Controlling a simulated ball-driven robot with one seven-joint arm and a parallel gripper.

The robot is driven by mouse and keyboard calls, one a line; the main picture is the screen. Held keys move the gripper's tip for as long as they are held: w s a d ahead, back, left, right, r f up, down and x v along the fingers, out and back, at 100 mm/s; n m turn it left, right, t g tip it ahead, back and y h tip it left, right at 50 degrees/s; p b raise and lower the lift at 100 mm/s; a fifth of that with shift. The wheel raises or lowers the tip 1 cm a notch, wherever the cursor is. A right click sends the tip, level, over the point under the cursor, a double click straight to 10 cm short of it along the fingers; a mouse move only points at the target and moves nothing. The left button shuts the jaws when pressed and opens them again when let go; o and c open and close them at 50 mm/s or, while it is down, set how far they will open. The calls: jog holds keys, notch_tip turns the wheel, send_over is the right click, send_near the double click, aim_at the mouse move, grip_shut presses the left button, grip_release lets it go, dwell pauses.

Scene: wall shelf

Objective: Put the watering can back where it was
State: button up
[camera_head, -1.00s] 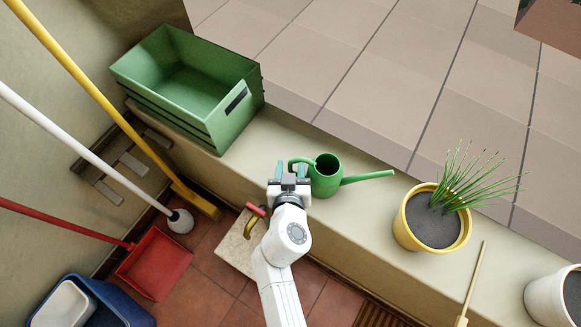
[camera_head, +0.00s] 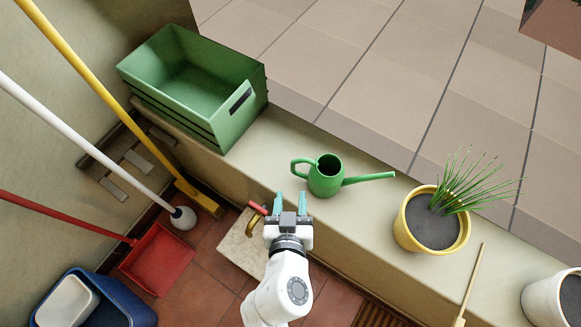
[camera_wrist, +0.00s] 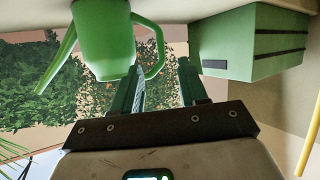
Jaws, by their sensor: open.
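The green watering can (camera_head: 325,178) stands upright on the pale ledge (camera_head: 268,152), between the green crate and the yellow flower pot. Its handle points left and its spout points right in the head view. My gripper (camera_head: 290,200) is open and empty, just in front of the can and apart from it, with its fingers pointing toward the ledge. In the wrist view the watering can (camera_wrist: 103,42) is at the upper left, its handle near the open fingers (camera_wrist: 165,85). Nothing is between the fingers.
A green crate (camera_head: 232,127) stands on the ledge to the left. A yellow pot (camera_head: 408,236) with a spiky plant and a wooden stick (camera_head: 472,285) are to the right. Brooms, a red dustpan (camera_head: 160,255) and a blue bucket (camera_head: 120,300) are at lower left.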

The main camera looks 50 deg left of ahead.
jog(key=w+d+f+m+g+h, duration=0.1)
jog(key=w+d+m+h, duration=0.25)
jog(key=d, duration=0.95)
jog(key=w+d+f+m+h, duration=0.1)
jog(key=w+d+m+h, duration=0.3)
jog(key=d, duration=1)
jog(key=s+d+m+g+h, duration=0.2)
jog(key=s+d+g, duration=0.5)
jog(key=s+d, duration=0.8)
jog(key=d, duration=0.2)
jog(key=shift+s+d+f+g, duration=0.2)
jog(key=shift+d+f+g, duration=0.05)
jog(key=shift+d+g, duration=0.15)
notch_tip(320, 180, up, 4)
jog(key=p, duration=0.3)
jog(key=shift+f+p, duration=0.15)
jog(key=shift+p, duration=0.2)
